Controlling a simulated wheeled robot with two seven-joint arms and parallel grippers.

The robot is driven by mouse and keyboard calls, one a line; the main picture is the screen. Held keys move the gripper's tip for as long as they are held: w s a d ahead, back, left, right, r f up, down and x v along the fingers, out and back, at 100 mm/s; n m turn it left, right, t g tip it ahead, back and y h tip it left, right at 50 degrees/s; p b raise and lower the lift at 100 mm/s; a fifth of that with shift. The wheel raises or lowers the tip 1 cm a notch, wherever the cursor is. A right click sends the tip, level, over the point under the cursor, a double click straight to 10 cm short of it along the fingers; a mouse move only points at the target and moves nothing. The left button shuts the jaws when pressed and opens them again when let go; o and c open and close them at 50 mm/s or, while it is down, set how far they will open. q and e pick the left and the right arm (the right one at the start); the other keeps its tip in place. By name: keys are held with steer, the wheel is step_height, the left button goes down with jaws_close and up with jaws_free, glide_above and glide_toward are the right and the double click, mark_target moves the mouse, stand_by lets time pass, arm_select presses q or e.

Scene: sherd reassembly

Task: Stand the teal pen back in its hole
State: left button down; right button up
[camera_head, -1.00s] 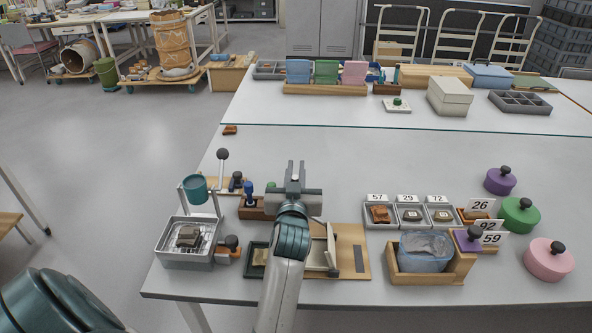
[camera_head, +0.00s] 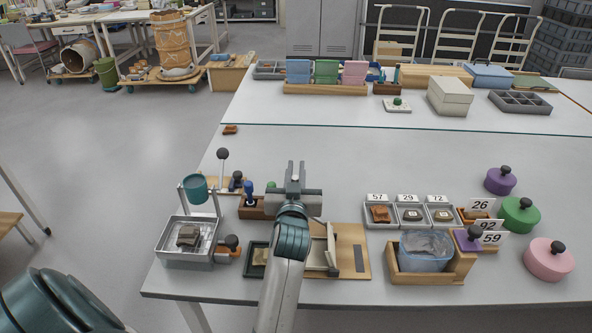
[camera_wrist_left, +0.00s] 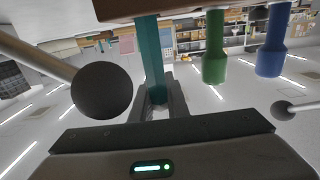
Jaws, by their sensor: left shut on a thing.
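My left gripper (camera_head: 295,172) stands over the near table, just right of the brown pen block (camera_head: 250,208). In the left wrist view, the gripper (camera_wrist_left: 157,98) is shut on the teal pen (camera_wrist_left: 151,55). The pen reaches to the underside-up brown block (camera_wrist_left: 190,8) at the top edge of that view. I cannot tell whether its end is inside a hole. The blue pen (camera_head: 249,190) stands in the block; a green pen (camera_wrist_left: 215,45) stands there too. The teal pen is hidden behind the gripper in the head view. My right gripper is not in view.
A dark ball-ended lever (camera_head: 222,156) stands left of the block, and its knob or a similar one is close in the wrist view (camera_wrist_left: 101,90). Small trays (camera_head: 411,226) are to the right.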

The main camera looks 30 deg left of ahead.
arm_select(q)
steer(key=shift+f, duration=0.25)
stand_by(0.6)
steer(key=c, duration=1.6)
jaws_free()
steer(key=shift+c, duration=0.2)
